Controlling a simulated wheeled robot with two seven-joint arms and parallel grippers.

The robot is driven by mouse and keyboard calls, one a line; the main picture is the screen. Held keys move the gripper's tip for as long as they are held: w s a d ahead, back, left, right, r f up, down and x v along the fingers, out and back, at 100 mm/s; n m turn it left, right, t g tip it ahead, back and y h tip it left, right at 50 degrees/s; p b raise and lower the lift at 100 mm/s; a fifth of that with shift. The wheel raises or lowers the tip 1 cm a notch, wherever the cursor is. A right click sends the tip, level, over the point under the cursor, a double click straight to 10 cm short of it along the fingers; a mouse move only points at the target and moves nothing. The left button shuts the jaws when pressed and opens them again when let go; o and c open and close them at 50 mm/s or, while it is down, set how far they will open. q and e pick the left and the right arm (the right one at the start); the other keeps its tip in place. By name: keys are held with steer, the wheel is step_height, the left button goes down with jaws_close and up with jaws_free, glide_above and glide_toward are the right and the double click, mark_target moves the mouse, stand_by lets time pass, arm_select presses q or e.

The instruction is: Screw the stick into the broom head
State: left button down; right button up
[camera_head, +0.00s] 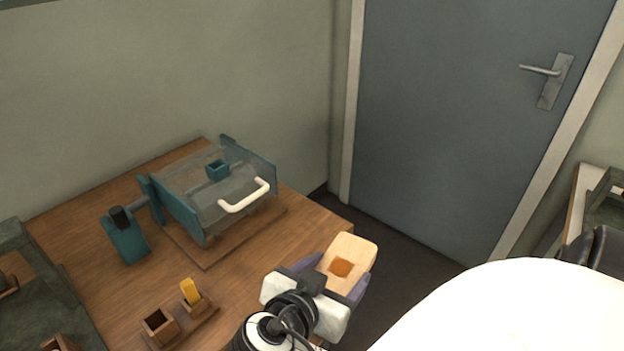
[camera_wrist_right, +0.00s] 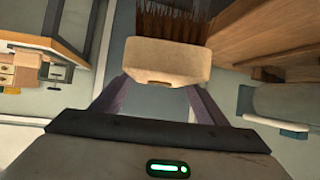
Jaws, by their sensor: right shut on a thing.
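The broom head (camera_head: 357,252) is a pale wooden block with a square orange-brown patch on its face in the head view. In the right wrist view the broom head (camera_wrist_right: 165,62) shows brown bristles (camera_wrist_right: 170,22) on its far side. My right gripper (camera_head: 329,278) is shut on the block, with a purple finger on each side of it. It holds the block near the table's right corner, and in the right wrist view the gripper (camera_wrist_right: 160,88) shows both fingers beside the block. I cannot make out the stick in either view. My left gripper is not in view.
A wooden table (camera_head: 85,225) carries a teal machine with a clear cover (camera_head: 235,185) and a white handle (camera_head: 244,196). A teal block (camera_head: 125,238) stands to its left. Small wooden holders (camera_head: 160,325), one with a yellow piece (camera_head: 190,291), are near the front. A grey door (camera_head: 450,120) is behind.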

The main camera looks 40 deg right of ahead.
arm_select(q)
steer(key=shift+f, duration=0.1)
arm_select(e)
steer(key=shift+s+r, duration=0.1)
steer(key=shift+s, duration=0.65)
